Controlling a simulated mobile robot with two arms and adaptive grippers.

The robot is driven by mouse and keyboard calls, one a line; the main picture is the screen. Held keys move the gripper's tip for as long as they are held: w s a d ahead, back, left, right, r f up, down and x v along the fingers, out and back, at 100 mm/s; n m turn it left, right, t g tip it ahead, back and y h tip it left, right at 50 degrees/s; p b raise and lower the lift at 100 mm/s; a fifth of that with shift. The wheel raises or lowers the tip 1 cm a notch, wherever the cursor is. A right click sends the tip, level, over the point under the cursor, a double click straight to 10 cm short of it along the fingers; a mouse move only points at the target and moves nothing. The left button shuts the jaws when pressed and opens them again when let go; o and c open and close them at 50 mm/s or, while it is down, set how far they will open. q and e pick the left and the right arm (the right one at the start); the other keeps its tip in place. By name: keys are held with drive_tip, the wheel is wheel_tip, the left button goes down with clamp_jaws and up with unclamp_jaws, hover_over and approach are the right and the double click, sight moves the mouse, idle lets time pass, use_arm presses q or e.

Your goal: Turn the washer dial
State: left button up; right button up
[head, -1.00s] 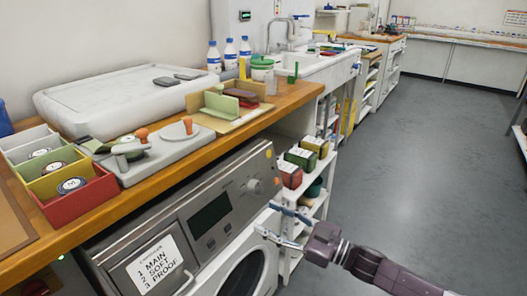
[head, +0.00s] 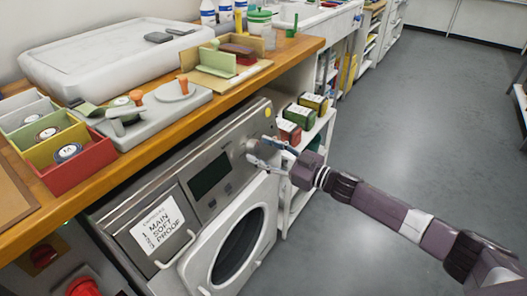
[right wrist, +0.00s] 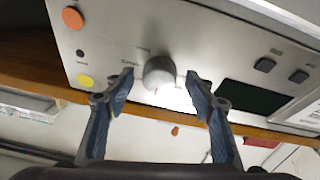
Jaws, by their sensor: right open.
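The washer (head: 182,178) stands under the wooden counter, with a steel front panel and a white round door. Its dial (right wrist: 159,72) is a round grey knob on the panel, between the dark display and the coloured buttons. My right gripper (head: 258,152) is open at the right part of the panel, partly covering the dial in the head view. In the right wrist view its two blue-grey fingers (right wrist: 160,80) stand apart, one on each side of the dial, with gaps showing. I cannot tell the remaining depth to the knob. My left gripper is not in view.
A white shelf unit (head: 297,205) with several small boxes stands right beside the washer. The counter edge (head: 165,128) overhangs the panel and carries trays and bins. An orange button (right wrist: 72,18) and a yellow button (right wrist: 85,82) sit near the dial. The grey floor at right is clear.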

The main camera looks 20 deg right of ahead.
drive_tip(key=c, duration=1.2)
drive_tip(key=shift+o, duration=0.2)
drive_tip(key=shift+n, duration=0.5)
drive_tip(key=n, duration=0.2)
drive_tip(key=n+g+y, duration=0.1)
drive_tip(key=n, duration=0.1)
drive_tip(key=shift+w+d+n+g+y, duration=0.15)
drive_tip(key=shift+d+n+g+y, duration=0.05)
drive_tip(key=shift+n+g+y, duration=0.1)
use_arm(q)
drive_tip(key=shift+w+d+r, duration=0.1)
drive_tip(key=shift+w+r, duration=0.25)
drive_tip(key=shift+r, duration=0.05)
use_arm(e)
drive_tip(key=shift+w+r+n+g, duration=0.1)
drive_tip(key=shift+n+g, duration=0.7)
drive_tip(key=shift+n, duration=1.7)
drive_tip(key=shift+y, duration=0.3)
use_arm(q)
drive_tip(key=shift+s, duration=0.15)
